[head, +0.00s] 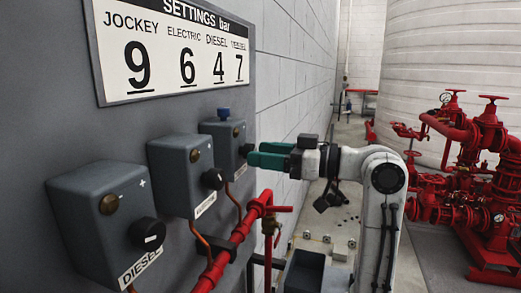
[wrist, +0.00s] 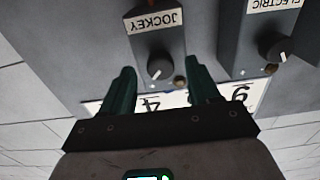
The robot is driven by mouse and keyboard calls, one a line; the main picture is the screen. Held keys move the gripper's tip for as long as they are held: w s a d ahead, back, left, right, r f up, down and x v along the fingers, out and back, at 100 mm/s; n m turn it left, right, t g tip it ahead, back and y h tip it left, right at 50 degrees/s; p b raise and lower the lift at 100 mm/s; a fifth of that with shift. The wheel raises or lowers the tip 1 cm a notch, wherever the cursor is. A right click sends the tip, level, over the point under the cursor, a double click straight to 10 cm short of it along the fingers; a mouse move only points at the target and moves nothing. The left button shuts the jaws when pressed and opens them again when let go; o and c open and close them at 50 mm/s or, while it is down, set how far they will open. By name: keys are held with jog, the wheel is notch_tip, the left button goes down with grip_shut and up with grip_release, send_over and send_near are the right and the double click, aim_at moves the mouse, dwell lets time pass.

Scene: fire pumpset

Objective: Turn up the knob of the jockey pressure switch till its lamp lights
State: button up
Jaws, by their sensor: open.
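The jockey pressure switch is a grey box (wrist: 155,35) labelled JOCKEY, upside down in the wrist view; it is the farthest wall box (head: 221,143) in the head view. Its black knob (wrist: 160,67) has a white mark. A small brownish lamp (wrist: 180,82) beside the knob looks unlit. My gripper (wrist: 160,66), with teal fingers, is open, and the knob appears between its fingertips. In the head view my gripper (head: 262,153) is just right of the knob (head: 246,150); whether it touches is unclear.
The electric switch box (head: 180,170) and diesel switch box (head: 98,212) stand nearer on the same panel. A settings sign (head: 180,45) above reads jockey 9, electric 6. Red pipe (head: 238,235) runs below the boxes. Red pumps and valves (head: 480,150) stand at right.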

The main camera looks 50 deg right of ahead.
jog(key=shift+w+a, duration=0.3)
jog(key=shift+w, duration=0.35)
jog(key=shift+c, duration=0.2)
jog(key=c, duration=1)
jog(key=shift+m+p, duration=0.45)
jog(key=shift+m, duration=0.05)
jog(key=o, duration=1)
jog(key=shift+o, duration=0.2)
jog(key=b+v, duration=0.2)
jog(key=v, duration=0.9)
